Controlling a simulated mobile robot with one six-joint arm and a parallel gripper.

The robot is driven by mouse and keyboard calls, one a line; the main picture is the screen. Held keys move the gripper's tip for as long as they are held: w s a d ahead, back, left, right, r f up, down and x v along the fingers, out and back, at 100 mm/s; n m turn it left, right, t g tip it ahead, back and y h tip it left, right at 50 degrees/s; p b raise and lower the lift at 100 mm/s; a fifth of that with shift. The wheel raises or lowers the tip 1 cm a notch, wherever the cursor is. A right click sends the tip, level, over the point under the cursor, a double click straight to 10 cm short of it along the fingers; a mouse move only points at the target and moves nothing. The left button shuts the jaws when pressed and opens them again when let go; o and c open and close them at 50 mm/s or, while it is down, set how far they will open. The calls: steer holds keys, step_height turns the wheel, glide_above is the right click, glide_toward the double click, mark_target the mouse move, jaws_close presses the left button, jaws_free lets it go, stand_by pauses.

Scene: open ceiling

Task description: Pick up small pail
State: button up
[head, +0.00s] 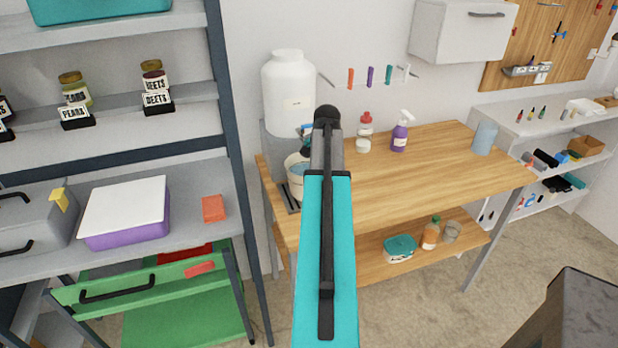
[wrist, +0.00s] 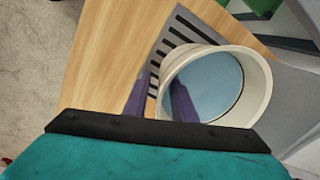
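The small pail (head: 296,168) is cream-white, round and open-topped, with a light blue inside. In the head view it stands at the left end of the wooden workbench, partly hidden by my arm. In the wrist view the pail (wrist: 257,88) stands upright on a slotted grate. My gripper (wrist: 160,98) is open, its two dark fingers apart. One finger appears outside the pail's left rim and the other over its opening. Whether either finger touches the pail I cannot tell. In the head view my arm hides most of the gripper.
A large white jug (head: 289,92) stands above and behind the pail. The wooden workbench (head: 440,170) is mostly clear to the right, with a purple spray bottle (head: 400,133) and small containers at the back. A grey shelf unit (head: 190,185) stands close on the left.

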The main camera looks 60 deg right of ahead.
steer(key=shift+w+f+p, duration=0.2)
steer(key=shift+f+p, duration=0.25)
steer(key=shift+f, duration=1.25)
jaws_close()
stand_by(0.6)
